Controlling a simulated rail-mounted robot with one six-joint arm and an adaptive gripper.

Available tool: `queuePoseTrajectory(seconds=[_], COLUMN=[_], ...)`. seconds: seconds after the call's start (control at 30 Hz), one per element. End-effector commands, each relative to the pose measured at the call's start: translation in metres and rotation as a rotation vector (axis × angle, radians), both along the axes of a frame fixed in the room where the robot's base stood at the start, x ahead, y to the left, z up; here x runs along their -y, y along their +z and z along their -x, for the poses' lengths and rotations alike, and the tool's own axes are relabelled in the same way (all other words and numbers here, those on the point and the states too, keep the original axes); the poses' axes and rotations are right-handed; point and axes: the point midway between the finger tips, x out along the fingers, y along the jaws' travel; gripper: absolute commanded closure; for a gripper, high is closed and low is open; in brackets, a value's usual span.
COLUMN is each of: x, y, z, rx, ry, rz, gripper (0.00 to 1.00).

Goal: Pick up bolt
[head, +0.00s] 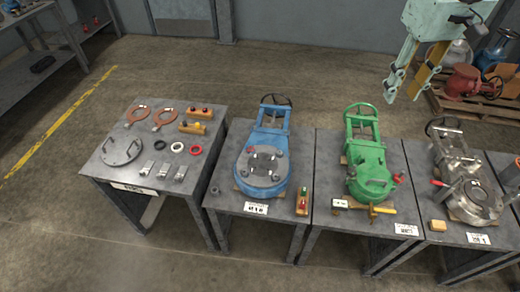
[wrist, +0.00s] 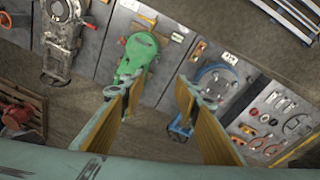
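My gripper (head: 403,92) hangs at the upper right of the head view, high above the tables. It is open and empty, with its two yellow-and-green fingers well apart; they also show in the wrist view (wrist: 152,88). No loose bolt can be made out for certain. Short upright studs stand on the round grey flange (head: 262,168) of the blue valve (head: 271,124). A small wooden holder (head: 303,203) with red and green items stands on the table to the right of the blue valve; its items are too small to identify.
The left table (head: 112,186) carries a round plate (head: 122,150), rings, small metal blocks and wooden holders (head: 192,127). A green valve (head: 370,168) and a grey metal valve (head: 468,185) stand on tables to the right. A pallet (head: 478,102) with valves lies behind.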

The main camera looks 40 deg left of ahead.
Motion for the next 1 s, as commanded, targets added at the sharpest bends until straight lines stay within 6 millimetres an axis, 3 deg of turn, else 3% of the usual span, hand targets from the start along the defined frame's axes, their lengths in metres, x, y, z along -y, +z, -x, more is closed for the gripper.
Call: queuePoseTrajectory(seconds=[0.5,1.0], x=[-0.11,-0.22], y=[-0.057,-0.127], z=[-0.036,-0.047], rx=[-0.044,-0.085], ry=[0.2,0.394], rz=[0.016,0.031], gripper=[0.7,0.7])
